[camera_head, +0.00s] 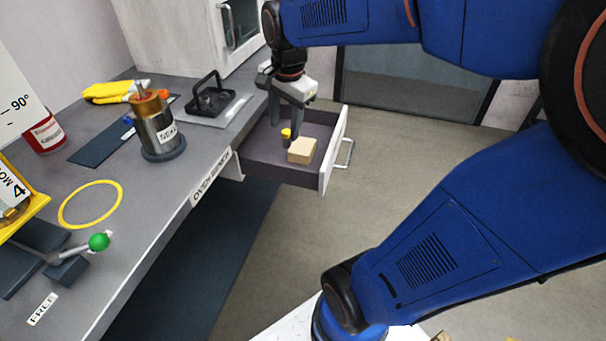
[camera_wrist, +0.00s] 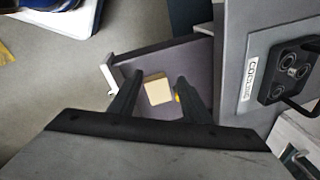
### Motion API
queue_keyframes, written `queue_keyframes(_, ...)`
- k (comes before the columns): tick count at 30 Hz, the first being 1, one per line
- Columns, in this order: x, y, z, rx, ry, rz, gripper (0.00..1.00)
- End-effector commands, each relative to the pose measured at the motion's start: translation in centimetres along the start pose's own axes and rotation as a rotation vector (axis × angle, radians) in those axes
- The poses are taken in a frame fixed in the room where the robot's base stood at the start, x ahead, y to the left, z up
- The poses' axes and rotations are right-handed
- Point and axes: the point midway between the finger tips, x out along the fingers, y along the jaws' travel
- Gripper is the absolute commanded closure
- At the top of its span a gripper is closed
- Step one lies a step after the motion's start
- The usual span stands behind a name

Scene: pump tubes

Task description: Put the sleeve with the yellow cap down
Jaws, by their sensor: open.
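The sleeve with the yellow cap (camera_head: 286,134) is small and dark and stands in the open drawer (camera_head: 270,172), beside a pale block. In the wrist view only a bit of its yellow cap (camera_wrist: 178,97) shows, next to my right-hand finger, which hides most of it. My gripper (camera_head: 287,115) is over the drawer with its fingers pointing down. It is open, with its fingers apart in the wrist view (camera_wrist: 160,82). I cannot tell whether a finger touches the sleeve.
The pale block (camera_head: 302,150) lies in the drawer and also shows in the wrist view (camera_wrist: 158,90). The drawer's white front (camera_head: 334,152) bounds it on the right. The grey bench has a metal canister (camera_head: 156,138), a black handled fixture (camera_head: 208,99) and yellow gloves (camera_head: 112,92).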

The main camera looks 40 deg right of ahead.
Motion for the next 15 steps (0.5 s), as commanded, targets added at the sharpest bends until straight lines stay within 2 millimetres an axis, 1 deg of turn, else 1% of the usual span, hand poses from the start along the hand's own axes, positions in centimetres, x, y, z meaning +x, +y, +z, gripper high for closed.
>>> queue_keyframes(1, -0.5, 1.2, 1.0, -0.095, 0.007, -0.02, 0.56)
queue_keyframes(6, -1.2, 4.9, 3.9, -0.442, 0.035, -0.072, 0.56)
queue_keyframes(10, -1.3, 7.7, 5.8, -0.705, 0.068, -0.108, 0.56)
queue_keyframes(15, -0.8, 11.1, 7.9, -1.019, 0.117, -0.143, 0.56)
